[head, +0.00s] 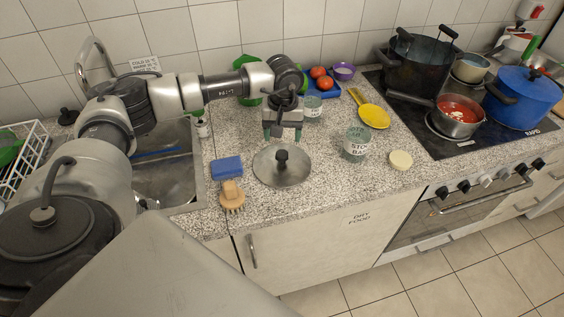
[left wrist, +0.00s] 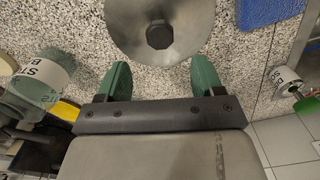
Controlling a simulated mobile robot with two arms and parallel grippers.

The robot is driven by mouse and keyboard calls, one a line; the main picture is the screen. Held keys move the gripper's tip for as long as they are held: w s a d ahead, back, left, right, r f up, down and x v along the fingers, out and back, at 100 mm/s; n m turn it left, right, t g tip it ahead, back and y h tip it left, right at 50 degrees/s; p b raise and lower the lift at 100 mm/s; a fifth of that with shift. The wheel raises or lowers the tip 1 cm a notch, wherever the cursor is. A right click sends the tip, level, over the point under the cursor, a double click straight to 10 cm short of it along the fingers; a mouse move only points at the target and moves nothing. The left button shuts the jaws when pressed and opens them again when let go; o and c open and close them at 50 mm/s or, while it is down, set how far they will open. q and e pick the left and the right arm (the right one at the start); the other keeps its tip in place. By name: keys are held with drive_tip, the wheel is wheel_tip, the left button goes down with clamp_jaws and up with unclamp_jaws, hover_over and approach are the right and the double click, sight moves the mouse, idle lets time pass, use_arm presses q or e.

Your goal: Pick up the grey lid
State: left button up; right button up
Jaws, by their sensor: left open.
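The grey lid (head: 270,175) is a round metal disc with a black knob (head: 282,157). It lies flat on the speckled counter near the front edge. In the left wrist view the lid (left wrist: 195,25) is at the top centre, with its dark knob in the middle. My left gripper (head: 282,136) is just behind the lid in the head view, pointing down. Its green fingers are apart and nothing is between them. In the left wrist view the gripper (left wrist: 161,72) has its fingertips short of the knob, one to each side. My right gripper is not in view.
A blue sponge (head: 227,167) and a wooden brush (head: 232,196) lie left of the lid. A glass jar (head: 356,143), a yellow spoon (head: 375,116) and a pale round piece (head: 400,160) lie to the right. The sink (head: 165,180) is at left, pots and the stove at right.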

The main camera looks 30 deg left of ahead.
sight(282, 151)
use_arm(q)
wheel_tip(282, 151, down, 2)
drive_tip(key=shift+f, duration=0.1)
drive_tip(key=shift+f+p, duration=0.55)
drive_tip(key=shift+p, duration=0.1)
wheel_tip(282, 151, down, 4)
drive_tip(key=shift+s+r+p, duration=0.1)
drive_tip(key=shift+r+p, duration=0.1)
drive_tip(key=shift+p, duration=0.55)
drive_tip(key=shift+f, duration=0.4)
drive_tip(key=shift+c, duration=0.3)
drive_tip(key=shift+r, duration=0.1)
drive_tip(key=c, duration=1)
